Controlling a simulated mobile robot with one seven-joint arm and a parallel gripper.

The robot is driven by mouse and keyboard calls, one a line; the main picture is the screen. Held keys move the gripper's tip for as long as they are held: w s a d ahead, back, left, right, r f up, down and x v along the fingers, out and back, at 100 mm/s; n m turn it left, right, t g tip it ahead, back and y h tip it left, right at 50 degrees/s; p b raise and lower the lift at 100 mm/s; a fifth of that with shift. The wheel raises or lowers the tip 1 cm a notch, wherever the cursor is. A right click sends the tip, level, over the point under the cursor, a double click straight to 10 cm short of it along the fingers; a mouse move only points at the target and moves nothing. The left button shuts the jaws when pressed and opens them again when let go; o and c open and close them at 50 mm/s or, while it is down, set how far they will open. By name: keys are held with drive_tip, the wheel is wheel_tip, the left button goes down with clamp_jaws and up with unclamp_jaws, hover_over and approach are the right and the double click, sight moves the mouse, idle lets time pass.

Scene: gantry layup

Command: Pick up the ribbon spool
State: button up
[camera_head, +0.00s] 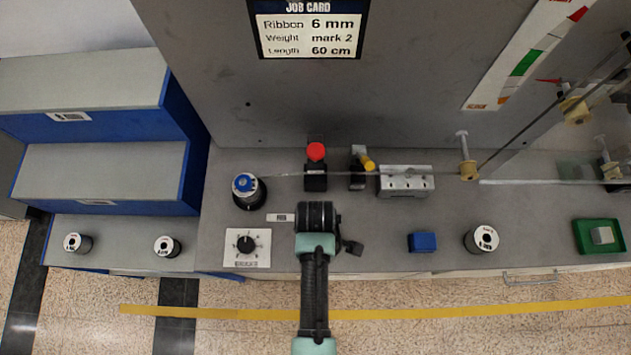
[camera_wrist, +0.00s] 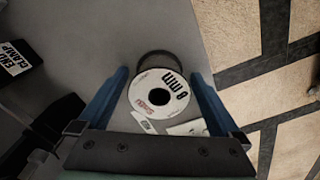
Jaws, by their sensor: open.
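A white-faced ribbon spool (camera_wrist: 172,82) lies between the fingers of my gripper (camera_wrist: 159,74) in the wrist view. Its label appears to read 8 mm. The blue fingers are open, one on each side of it; I cannot tell whether they touch it. In the head view my gripper (camera_head: 318,215) is over the bench front, left of centre, and the spool under it is hidden. Another white-faced spool (camera_head: 484,239) stands on the bench at right. Two more, a left one (camera_head: 78,243) and a right one (camera_head: 167,246), sit on the low shelf at left.
A blue-topped black spool (camera_head: 246,190), a dial panel (camera_head: 247,249) and a red button unit (camera_head: 316,172) are close around my gripper. A blue block (camera_head: 423,242) and green tray (camera_head: 583,236) are farther right. The job card (camera_head: 309,27) reads Ribbon 6 mm.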

drive_tip(key=c, duration=1.5)
drive_tip(key=shift+r, duration=0.1)
drive_tip(key=shift+c, duration=0.2)
